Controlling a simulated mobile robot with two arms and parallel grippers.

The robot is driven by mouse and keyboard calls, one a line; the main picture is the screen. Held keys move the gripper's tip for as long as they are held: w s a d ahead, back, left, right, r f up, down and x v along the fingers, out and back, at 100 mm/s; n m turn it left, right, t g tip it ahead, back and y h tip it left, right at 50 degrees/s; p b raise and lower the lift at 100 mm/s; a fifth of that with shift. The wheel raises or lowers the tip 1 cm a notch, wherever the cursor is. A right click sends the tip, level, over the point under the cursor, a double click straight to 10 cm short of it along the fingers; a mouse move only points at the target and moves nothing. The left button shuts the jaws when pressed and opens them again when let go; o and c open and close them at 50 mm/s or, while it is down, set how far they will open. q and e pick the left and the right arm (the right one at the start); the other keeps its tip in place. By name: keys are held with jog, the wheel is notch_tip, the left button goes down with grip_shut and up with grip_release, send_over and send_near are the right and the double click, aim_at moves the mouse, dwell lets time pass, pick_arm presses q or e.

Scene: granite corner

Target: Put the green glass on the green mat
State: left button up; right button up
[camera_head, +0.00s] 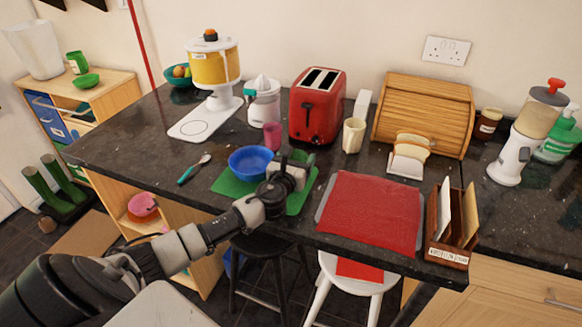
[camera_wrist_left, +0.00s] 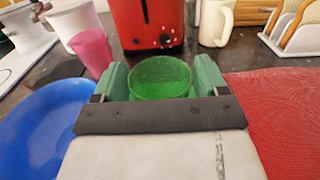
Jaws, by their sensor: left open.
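My left gripper (camera_head: 299,163) is low over the far right part of the green mat (camera_head: 228,185). In the left wrist view its two green fingers (camera_wrist_left: 161,80) are open, one on each side of the green glass (camera_wrist_left: 160,84). The glass looks upright, with its rim towards the camera. Its lower part is hidden by the gripper, so I cannot tell whether it stands on the mat or on the counter. In the head view the gripper mostly hides the glass. My right gripper is not in view.
A blue bowl (camera_head: 251,162) sits on the mat's left part, close to the gripper. A pink cup (camera_head: 272,136), a red toaster (camera_head: 317,108) and a cream mug (camera_head: 353,135) stand behind. A red mat (camera_head: 371,214) lies to the right.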

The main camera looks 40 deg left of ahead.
pick_arm(q)
jog(key=b+v, duration=0.1)
jog(key=v, duration=1)
jog(key=shift+s, duration=0.4)
jog(key=shift+s+d+f, duration=0.1)
jog(key=shift+f, duration=0.05)
